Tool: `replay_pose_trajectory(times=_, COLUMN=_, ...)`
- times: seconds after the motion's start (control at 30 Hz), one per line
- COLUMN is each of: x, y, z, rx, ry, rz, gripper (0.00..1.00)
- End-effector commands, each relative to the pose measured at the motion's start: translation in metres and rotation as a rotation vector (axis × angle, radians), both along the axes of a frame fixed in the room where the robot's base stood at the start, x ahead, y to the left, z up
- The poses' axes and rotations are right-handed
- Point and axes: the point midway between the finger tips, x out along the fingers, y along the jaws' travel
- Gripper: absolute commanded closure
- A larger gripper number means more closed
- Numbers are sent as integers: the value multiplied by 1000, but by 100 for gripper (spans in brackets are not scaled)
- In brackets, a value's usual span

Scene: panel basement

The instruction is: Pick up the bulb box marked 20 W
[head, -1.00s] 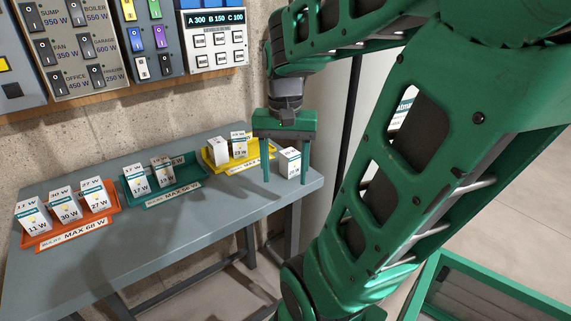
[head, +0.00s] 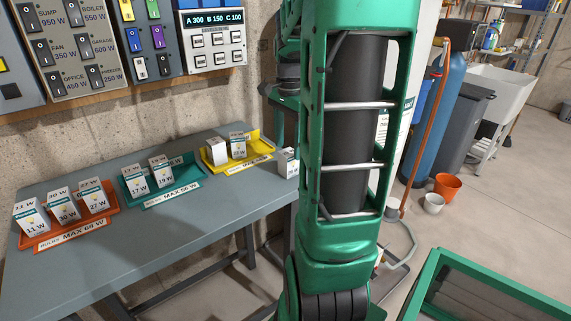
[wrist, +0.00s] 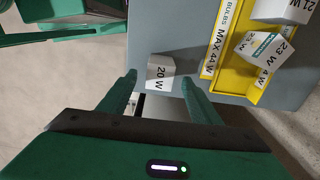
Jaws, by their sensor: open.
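The bulb box marked 20 W (wrist: 160,72) is white and stands on the grey table near its edge, outside the trays. In the head view the box (head: 287,163) is at the table's right end, partly hidden by my arm. In the wrist view my gripper (wrist: 158,82) is open, with one finger on each side of the box's near part. I cannot tell whether the fingers touch it. The gripper's fingers are hidden behind my arm in the head view.
A yellow tray (wrist: 222,83) with several boxes, one marked 23 W (wrist: 265,48), stands right beside the 20 W box. A teal tray (head: 176,193) and an orange tray (head: 68,236) hold more boxes. The table's front middle (head: 190,235) is clear.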

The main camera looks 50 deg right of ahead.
Motion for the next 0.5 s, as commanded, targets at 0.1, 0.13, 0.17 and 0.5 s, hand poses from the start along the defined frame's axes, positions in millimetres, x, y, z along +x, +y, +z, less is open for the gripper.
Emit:
replay_pose_trajectory(times=0.1, x=0, y=0, z=-9, rx=1, ry=2, rz=0, gripper=42)
replay_pose_trajectory(times=0.13, x=0, y=0, z=-13, rx=1, ry=2, rz=0, gripper=42)
replay_pose_trajectory(times=0.17, x=0, y=0, z=-17, rx=3, ry=2, rz=0, gripper=42)
replay_pose_trajectory(times=0.5, x=1, y=0, z=-52, rx=1, ry=1, rz=2, gripper=42)
